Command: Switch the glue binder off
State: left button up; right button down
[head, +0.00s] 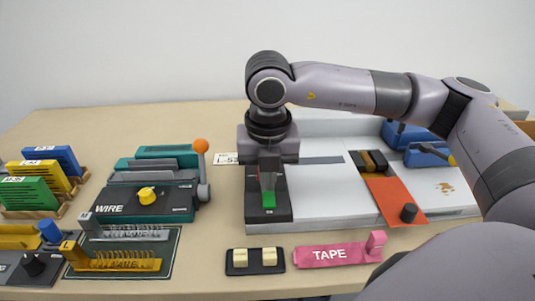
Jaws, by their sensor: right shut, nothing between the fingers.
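A large grey-white machine (325,190) with a black panel (283,214) at its left end stands at the centre right; I take it for the glue binder. A green switch part (268,201) shows on the panel, and a bit of red shows just above it. My right gripper (268,184) points down over this panel, shut and empty, its tips right at the switch. I cannot tell whether they touch it. The gripper hides part of the switch and panel. My left gripper is not in view.
Left of the panel stands a teal WIRE machine (125,200) with an orange-knobbed lever (201,147). A black block with two cream switches (255,261) and a pink TAPE tool (335,253) lie in front. An orange plate (394,197) and blue tools (425,156) are at right.

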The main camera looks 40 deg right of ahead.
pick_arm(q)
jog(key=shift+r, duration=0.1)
pick_arm(e)
jog(key=shift+w+f, duration=0.1)
jog(key=shift+f, duration=0.75)
